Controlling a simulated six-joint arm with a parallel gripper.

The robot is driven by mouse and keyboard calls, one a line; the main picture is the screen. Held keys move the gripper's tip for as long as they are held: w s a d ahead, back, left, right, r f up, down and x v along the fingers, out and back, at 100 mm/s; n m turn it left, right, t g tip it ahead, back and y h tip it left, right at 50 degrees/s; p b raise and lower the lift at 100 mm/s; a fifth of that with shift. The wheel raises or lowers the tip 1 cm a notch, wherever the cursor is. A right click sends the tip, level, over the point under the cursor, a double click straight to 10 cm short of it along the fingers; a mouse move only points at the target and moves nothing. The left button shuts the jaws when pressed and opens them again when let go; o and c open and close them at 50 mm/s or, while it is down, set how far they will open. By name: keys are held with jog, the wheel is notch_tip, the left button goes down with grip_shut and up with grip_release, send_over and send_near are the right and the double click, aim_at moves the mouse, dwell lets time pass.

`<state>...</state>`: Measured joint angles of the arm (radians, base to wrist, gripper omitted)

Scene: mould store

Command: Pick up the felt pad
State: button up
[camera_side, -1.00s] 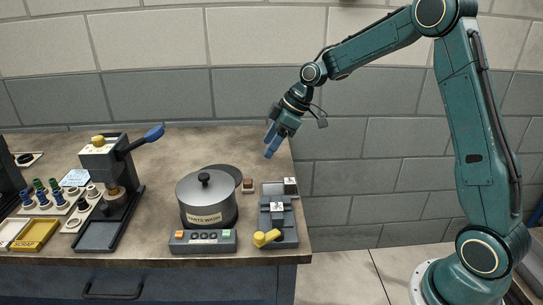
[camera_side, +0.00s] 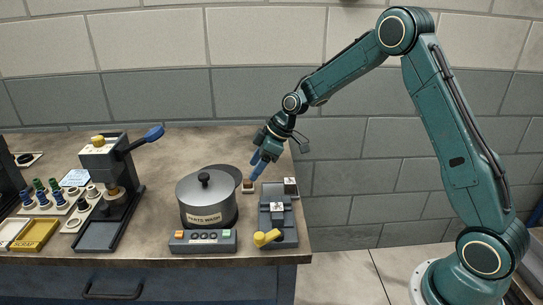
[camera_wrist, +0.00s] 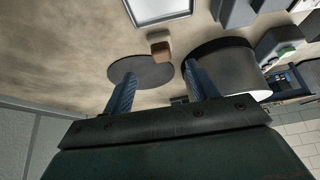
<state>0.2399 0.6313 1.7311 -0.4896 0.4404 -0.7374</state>
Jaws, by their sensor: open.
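A small brown block with a paler side (camera_side: 248,183) sits on the bench behind and right of the pot; it looks like the felt pad, though I cannot be sure. It also shows in the wrist view (camera_wrist: 160,46), beyond and between my fingertips. My gripper (camera_side: 257,175) is open, pointing down just above the block in the side view. In the wrist view its two blue fingers (camera_wrist: 160,82) are apart with nothing between them. A flat dark disc (camera_wrist: 140,73) lies by the block, partly covered by my left finger there.
The grey lidded pot (camera_side: 205,198) stands close by, hiding part of the disc. A grey vice-like fixture (camera_side: 278,218) and a shallow tray (camera_side: 272,187) are at the bench's right edge. A press (camera_side: 110,170) with a blue-knobbed lever stands left.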

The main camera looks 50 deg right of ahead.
aim_at(247, 181)
jog(key=shift+w+a+f, duration=0.15)
jog(key=shift+f, duration=0.2)
jog(key=shift+s+x, duration=0.2)
jog(key=shift+x, duration=2.45)
jog(key=c, duration=1.1)
jog(key=shift+o, duration=0.2)
jog(key=shift+r, duration=0.1)
notch_tip(247, 181, up, 20)
